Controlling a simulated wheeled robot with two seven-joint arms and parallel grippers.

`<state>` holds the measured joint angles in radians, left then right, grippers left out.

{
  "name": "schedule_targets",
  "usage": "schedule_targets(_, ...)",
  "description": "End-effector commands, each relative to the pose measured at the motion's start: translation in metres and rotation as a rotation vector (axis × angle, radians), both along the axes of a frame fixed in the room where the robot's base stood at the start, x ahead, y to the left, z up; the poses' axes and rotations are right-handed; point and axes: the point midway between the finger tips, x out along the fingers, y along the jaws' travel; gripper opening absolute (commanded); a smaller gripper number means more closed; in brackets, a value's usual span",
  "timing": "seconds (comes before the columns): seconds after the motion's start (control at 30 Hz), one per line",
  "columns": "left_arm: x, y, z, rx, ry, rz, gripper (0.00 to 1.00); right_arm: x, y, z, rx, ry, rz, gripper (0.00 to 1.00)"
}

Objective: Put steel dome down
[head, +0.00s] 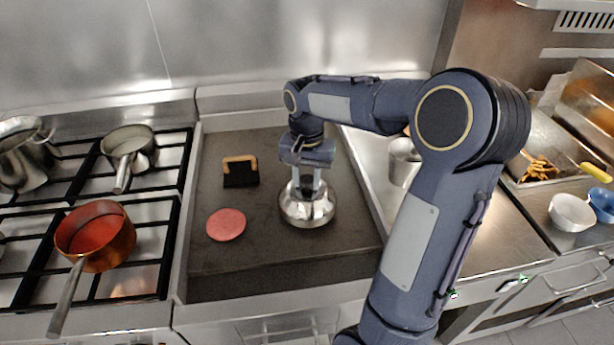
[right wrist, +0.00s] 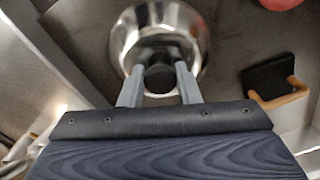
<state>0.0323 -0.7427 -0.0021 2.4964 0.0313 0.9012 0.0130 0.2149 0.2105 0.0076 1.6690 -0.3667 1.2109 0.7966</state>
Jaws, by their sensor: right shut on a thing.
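The steel dome (head: 307,213) is a shiny round cover on the dark griddle plate (head: 240,262), right of the middle of the plate. It looks upright and low at the plate; I cannot tell whether its rim touches. My right gripper (head: 308,187) is above it, shut on its knob. In the right wrist view the dome (right wrist: 185,22) lies beyond the fingers, and the gripper (right wrist: 160,82) holds the dark knob (right wrist: 160,76) between its two fingers. My left gripper is not in view.
A pink patty (head: 226,224) lies left of the dome. A black press with a wooden handle (head: 240,172) stands behind it. A copper pan (head: 95,236) is on the hob at left. A steel pot (head: 404,162) stands right of the griddle. The griddle's front is clear.

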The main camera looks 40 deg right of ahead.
Motion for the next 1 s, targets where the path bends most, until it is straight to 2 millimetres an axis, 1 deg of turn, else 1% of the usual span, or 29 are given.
schedule_targets(0.4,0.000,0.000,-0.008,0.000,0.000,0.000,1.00,0.000,0.000,-0.012,0.001,-0.001,0.001,0.00)
schedule_targets(0.5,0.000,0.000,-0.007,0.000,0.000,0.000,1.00,0.000,0.000,-0.011,0.000,-0.001,0.001,0.00)
schedule_targets(0.53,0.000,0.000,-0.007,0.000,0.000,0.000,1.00,0.000,0.000,-0.012,0.000,0.000,0.001,0.32)
schedule_targets(0.67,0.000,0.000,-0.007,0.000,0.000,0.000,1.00,0.000,0.000,-0.012,0.000,0.000,0.001,0.49)
schedule_targets(0.7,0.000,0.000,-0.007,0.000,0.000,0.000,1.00,0.000,0.000,-0.012,0.000,0.000,0.001,0.51)
schedule_targets(0.93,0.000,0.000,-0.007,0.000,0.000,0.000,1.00,0.000,0.000,-0.011,0.000,0.000,0.000,0.51)
schedule_targets(1.0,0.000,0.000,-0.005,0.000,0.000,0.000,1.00,0.000,0.000,-0.008,0.000,0.000,0.000,0.51)
